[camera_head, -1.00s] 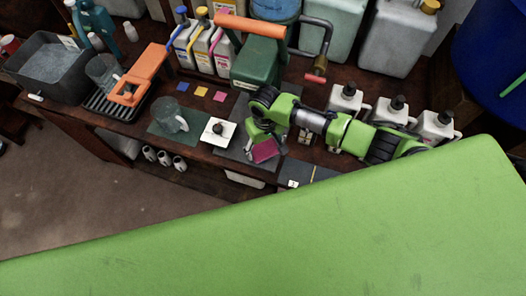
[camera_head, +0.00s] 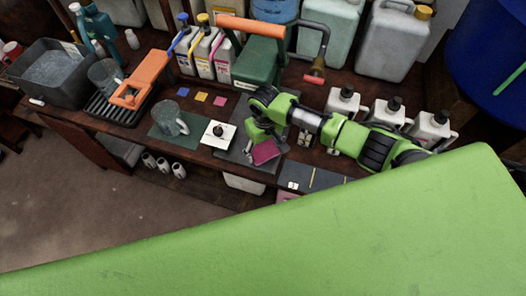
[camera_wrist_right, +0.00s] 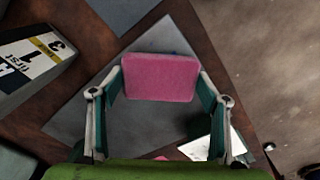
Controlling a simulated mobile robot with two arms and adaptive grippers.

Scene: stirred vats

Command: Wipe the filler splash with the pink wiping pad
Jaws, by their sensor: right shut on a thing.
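The pink wiping pad (camera_head: 265,152) is held by my right gripper (camera_head: 258,139) over the grey mat (camera_head: 232,152) at the bench's front. In the right wrist view the pad (camera_wrist_right: 160,78) sits between the two fingers of the gripper (camera_wrist_right: 158,95), its broad face toward the camera. The grey mat (camera_wrist_right: 75,122) lies beneath it. I cannot tell whether the pad touches the mat. A small bluish trace shows at the pad's far edge; I cannot tell if it is the filler splash, which is otherwise not clearly visible. My left gripper is not in view.
A white plate with a black knob (camera_head: 218,134) stands just left of the mat. A glass jug (camera_head: 171,119) is farther left.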

